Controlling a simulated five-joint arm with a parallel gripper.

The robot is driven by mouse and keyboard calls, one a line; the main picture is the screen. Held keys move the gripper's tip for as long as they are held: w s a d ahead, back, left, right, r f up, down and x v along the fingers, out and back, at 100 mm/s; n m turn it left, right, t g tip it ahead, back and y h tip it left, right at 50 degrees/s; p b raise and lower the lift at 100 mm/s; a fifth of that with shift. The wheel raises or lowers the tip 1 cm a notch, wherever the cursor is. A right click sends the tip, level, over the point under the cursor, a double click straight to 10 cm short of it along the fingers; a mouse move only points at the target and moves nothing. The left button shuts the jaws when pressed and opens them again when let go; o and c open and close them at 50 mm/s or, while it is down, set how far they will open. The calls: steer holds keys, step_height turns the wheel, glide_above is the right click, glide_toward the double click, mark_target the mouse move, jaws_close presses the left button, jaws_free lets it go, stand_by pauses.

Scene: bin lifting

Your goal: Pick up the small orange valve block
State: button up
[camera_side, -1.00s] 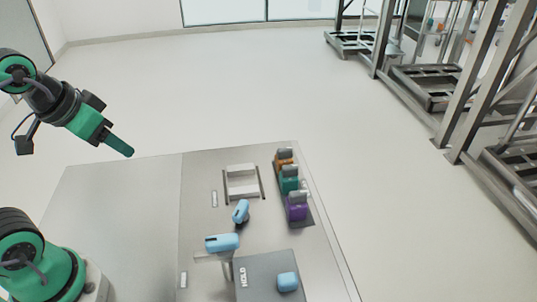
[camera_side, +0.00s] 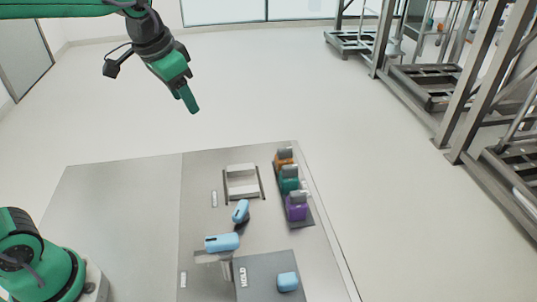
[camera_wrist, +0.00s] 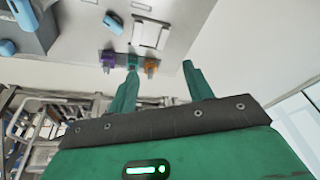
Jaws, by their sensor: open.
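The small orange valve block (camera_side: 284,159) with a grey top stands at the far end of a dark strip, in a row with a teal block (camera_side: 289,179) and a purple block (camera_side: 297,206). In the wrist view the orange block (camera_wrist: 152,67) shows between my two fingers, well beyond them. My gripper (camera_side: 190,105) is in the air, above and to the left of the blocks in the side view. It is open and empty in the wrist view (camera_wrist: 160,70).
A white tray frame (camera_side: 242,181) lies left of the orange block. Blue pieces (camera_side: 222,243) (camera_side: 241,211) lie nearer, one of them (camera_side: 287,282) on a grey platform marked HOLD (camera_side: 262,270). The left part of the table (camera_side: 110,210) is bare.

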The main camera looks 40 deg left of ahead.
steer(key=w+d+f+m, duration=0.1)
steer(key=w+d+f, duration=0.15)
steer(key=w, duration=0.45)
steer(key=m+g, duration=0.3)
steer(key=m, duration=0.1)
glide_above(284, 155)
steer(key=f, duration=1.4)
steer(key=shift+w+a+f, duration=0.3)
steer(key=shift+a, duration=0.05)
steer(key=shift+w+d+f, duration=0.15)
steer(key=shift+f, duration=0.15)
steer(key=shift+f, duration=0.1)
steer(key=shift+f, duration=1.25)
steer(key=shift+f, duration=0.1)
steer(key=shift+f, duration=2.45)
